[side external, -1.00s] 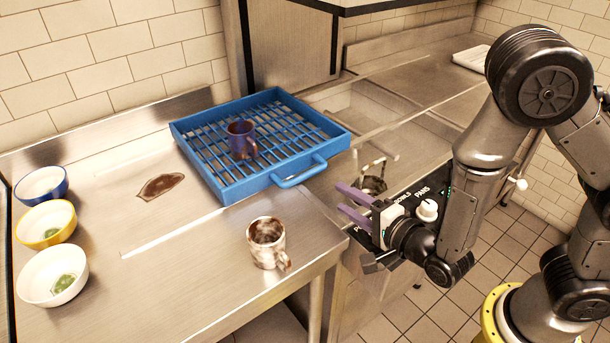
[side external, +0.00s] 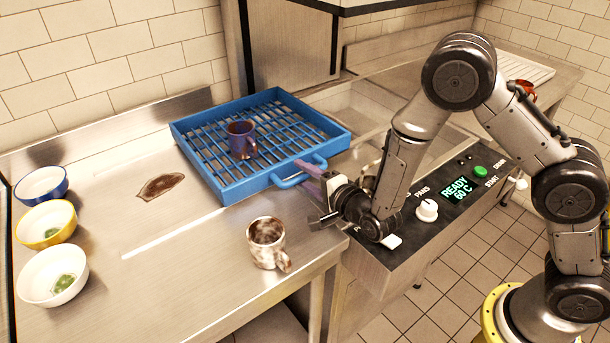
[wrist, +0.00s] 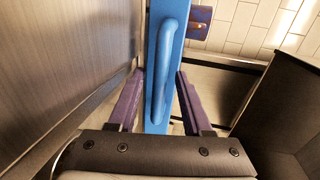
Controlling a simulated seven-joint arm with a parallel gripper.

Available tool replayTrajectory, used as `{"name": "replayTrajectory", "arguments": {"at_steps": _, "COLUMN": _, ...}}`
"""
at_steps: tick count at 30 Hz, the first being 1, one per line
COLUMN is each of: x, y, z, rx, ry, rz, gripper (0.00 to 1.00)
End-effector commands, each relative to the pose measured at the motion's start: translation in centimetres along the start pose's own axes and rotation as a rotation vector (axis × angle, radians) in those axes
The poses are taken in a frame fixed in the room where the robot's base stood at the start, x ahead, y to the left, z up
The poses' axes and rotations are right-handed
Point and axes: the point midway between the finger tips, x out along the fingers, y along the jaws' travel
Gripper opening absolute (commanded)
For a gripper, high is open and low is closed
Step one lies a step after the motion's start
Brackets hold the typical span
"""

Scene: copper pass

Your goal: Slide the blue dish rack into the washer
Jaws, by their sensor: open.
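The washer's steel hood (side external: 285,50) is raised behind the rack. Its control panel (side external: 440,200) reads READY 60 C; my arm covers part of it.
A brown-stained white mug (side external: 266,243) stands near the counter's front edge. Blue (side external: 42,184), yellow (side external: 46,223) and white (side external: 52,277) bowls line the left.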

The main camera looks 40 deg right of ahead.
Motion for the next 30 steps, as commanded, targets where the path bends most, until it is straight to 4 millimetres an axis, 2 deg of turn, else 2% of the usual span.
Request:
{"name": "replayTrajectory", "arguments": {"at_steps": 8, "x": 0.18, "y": 0.04, "z": -0.01, "rx": 0.000, "ry": 0.000, "rz": 0.001, "gripper": 0.50}}
{"name": "replayTrajectory", "arguments": {"at_steps": 11, "x": 0.17, "y": 0.03, "z": 0.00, "rx": 0.000, "ry": 0.000, "rz": 0.001, "gripper": 0.35}}
{"name": "replayTrajectory", "arguments": {"at_steps": 17, "x": 0.15, "y": 0.03, "z": 0.00, "rx": 0.000, "ry": 0.000, "rz": 0.001, "gripper": 0.00}}
{"name": "replayTrajectory", "arguments": {"at_steps": 30, "x": 0.13, "y": 0.05, "z": 0.01, "rx": 0.000, "ry": 0.000, "rz": 0.001, "gripper": 0.00}}
